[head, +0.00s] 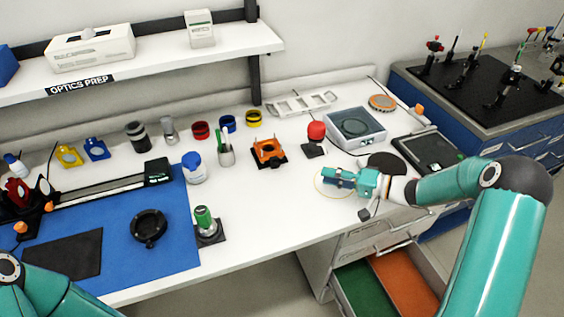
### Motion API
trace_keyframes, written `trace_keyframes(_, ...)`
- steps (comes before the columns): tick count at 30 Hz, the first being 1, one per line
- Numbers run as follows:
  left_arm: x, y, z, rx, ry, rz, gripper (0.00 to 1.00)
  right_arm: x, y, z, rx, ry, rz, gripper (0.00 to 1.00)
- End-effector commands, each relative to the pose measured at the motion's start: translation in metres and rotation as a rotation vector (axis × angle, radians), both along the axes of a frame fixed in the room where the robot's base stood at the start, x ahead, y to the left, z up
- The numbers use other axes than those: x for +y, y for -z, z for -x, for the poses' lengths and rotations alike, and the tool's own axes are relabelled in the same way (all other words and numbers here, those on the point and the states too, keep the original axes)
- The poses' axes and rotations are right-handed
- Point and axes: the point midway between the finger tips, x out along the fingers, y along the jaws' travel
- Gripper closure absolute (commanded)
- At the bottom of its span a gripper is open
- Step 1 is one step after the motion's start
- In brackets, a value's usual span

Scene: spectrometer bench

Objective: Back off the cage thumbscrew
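I cannot make out a thumbscrew for certain at this size. An orange and black open-frame mount (268,152), which may be the cage, stands near the middle of the white bench. My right gripper (331,178) is over the bench's right part, to the right of the orange mount and apart from it. Its fingers point left, and whether they are open or shut is not clear. A thin yellow loop shows around or beneath the fingers. My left arm enters at the bottom left; its gripper is out of view.
A red-topped black device (315,136) and a grey box (355,127) stand behind my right gripper. A green-topped post (204,221) and black ring (149,227) are front left, by the blue mat (178,262). An open drawer (343,277) juts out below. The bench's front middle is clear.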

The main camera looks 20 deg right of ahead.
Motion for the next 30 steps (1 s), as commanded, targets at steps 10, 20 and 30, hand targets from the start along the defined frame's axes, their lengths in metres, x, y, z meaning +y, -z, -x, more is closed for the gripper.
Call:
trace_keyframes(10, 0.0, -0.017, 0.0, 0.0, 0.0, 0.0, 0.6, 0.044, 0.011, -0.043, 0.002, 0.009, 0.0, 0.72)
trace_keyframes(20, 0.0, -0.032, 0.0, -0.001, 0.0, 0.0, 0.6, 0.087, 0.023, -0.086, 0.002, 0.013, 0.001, 0.72)
trace_keyframes(30, 0.0, -0.036, 0.0, 0.0, 0.0, 0.0, 0.6, 0.101, 0.029, -0.101, 0.001, 0.016, 0.001, 0.72)
